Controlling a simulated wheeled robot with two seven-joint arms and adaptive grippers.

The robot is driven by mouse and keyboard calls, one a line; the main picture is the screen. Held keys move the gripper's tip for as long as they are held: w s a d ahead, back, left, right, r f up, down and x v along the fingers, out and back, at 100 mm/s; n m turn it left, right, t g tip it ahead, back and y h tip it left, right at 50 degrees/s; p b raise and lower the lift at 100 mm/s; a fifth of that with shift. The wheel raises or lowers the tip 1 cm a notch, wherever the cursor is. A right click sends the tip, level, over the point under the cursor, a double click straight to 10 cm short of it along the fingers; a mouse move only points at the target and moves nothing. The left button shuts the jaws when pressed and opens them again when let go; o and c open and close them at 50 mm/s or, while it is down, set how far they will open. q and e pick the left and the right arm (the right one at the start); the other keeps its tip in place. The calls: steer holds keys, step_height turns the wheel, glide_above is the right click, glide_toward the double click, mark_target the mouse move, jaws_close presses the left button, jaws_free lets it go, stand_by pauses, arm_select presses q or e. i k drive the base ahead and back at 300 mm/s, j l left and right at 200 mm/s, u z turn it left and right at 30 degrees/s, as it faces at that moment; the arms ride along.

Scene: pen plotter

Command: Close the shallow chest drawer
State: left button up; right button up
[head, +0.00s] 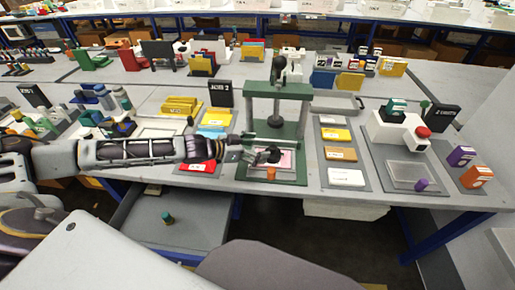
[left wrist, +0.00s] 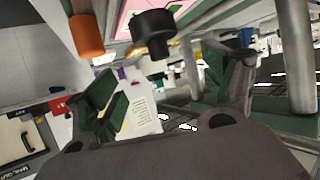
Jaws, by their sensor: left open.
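A shallow grey drawer (head: 190,235) stands pulled out below the front edge of the bench, left of centre in the head view. A small green-topped object (head: 168,217) stands in it. Its handle cannot be made out. My left gripper (head: 262,154) is above the bench, at the front of a green press-like frame (head: 277,102), well above and to the right of the drawer. In the left wrist view my left gripper (left wrist: 170,95) has its fingers spread, with nothing clearly held between them. My right gripper is not in view.
A black knob (left wrist: 153,28) and an orange cylinder (left wrist: 87,35) are close to the left gripper. Trays of cards (head: 338,135) and a white device (head: 400,130) lie to the right. A chair-like grey shape (head: 265,268) is in front of the bench.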

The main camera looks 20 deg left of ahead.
mark_target(202, 217)
steer(key=u, duration=2.3)
